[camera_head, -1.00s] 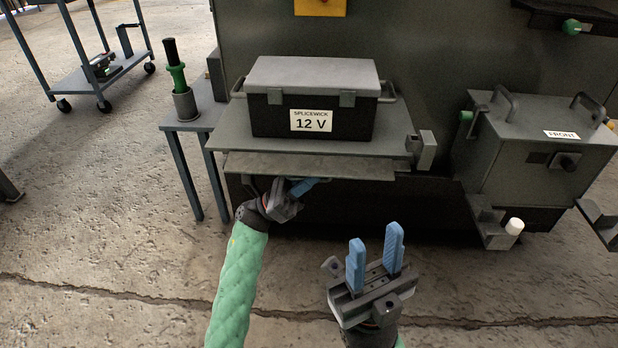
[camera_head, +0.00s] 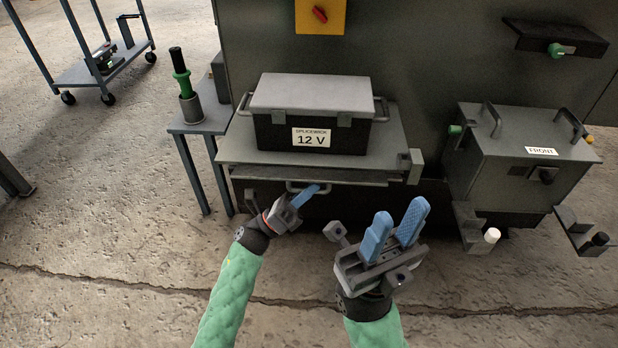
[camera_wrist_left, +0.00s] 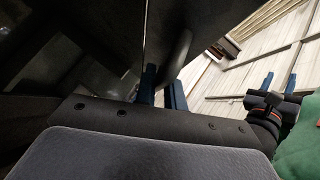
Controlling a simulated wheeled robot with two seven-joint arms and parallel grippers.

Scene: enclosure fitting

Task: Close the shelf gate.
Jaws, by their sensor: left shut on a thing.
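The shelf (camera_head: 228,150) is a grey plate on the front of the large cabinet. Its gate (camera_head: 340,178) is a thin grey panel along the shelf's front edge, seen nearly edge-on and a little below the shelf top. A bar handle (camera_head: 293,187) hangs at the gate's front. My left gripper (camera_head: 306,195) is shut on this handle. In the left wrist view the dark curved handle (camera_wrist_left: 178,52) runs down to the blue fingers (camera_wrist_left: 162,92). My right gripper (camera_head: 394,229) is open and empty, in front of the shelf and to the right.
A black case (camera_head: 270,132) labelled 12 V stands on the shelf. A small block (camera_head: 411,166) sits at the shelf's right end. A grey box (camera_head: 520,165) marked FRONT is to the right. A side table (camera_head: 205,122) holds a green-handled tool (camera_head: 181,75). The floor in front is clear.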

